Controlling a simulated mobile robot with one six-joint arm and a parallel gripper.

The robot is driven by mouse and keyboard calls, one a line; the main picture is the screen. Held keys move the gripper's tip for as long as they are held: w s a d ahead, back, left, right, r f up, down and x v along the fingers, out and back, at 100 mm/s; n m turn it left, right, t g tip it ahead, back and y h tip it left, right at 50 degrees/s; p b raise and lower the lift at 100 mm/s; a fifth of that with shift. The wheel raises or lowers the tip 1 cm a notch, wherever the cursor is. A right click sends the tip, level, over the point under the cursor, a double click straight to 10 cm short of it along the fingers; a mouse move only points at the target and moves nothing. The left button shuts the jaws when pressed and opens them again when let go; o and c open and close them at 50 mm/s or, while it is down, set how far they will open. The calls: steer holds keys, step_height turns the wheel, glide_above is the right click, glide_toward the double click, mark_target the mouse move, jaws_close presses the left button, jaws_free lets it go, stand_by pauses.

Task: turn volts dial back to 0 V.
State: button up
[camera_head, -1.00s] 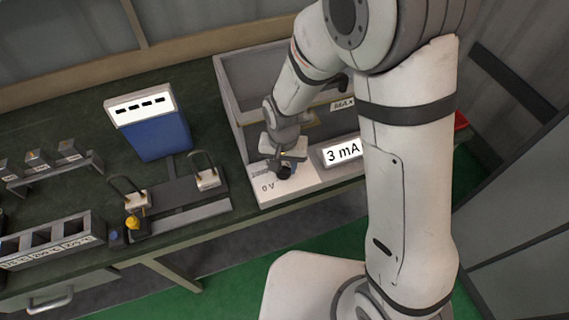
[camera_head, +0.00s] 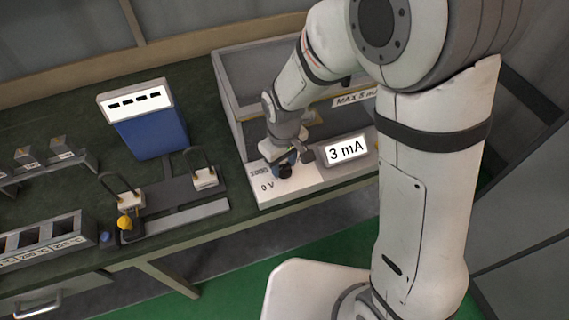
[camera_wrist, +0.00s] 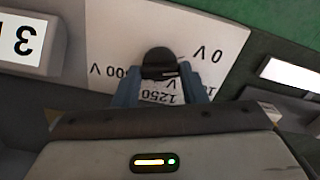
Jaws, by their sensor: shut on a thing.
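The volts dial is a black knob (camera_head: 285,172) on the white panel (camera_head: 305,186) at the front of the grey cabinet. It also shows as a dark knob (camera_wrist: 159,61) in the wrist view. My gripper (camera_head: 284,160) points down at it, with its two blue fingers (camera_wrist: 160,84) on either side, shut on the knob. A "0 V" mark (camera_head: 267,187) is printed at the panel's front left, and it is upside down in the wrist view (camera_wrist: 206,54). A "1250 V" mark (camera_wrist: 160,97) lies between the fingers.
A display (camera_head: 346,149) reading "3 mA" stands right of the dial. A blue box (camera_head: 152,132) and a dark stand with two looped posts (camera_head: 165,196) are to the left on the green bench. Grey slotted racks (camera_head: 45,236) sit farther left.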

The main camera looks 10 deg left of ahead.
mark_target(284, 166)
steer(key=shift+d+n, duration=0.1)
steer(key=shift+n, duration=1)
steer(key=shift+b, duration=0.3)
steer(key=o, duration=1)
steer(key=shift+r, duration=0.1)
step_height(284, 166, up, 8)
steer(key=shift+f, duration=0.2)
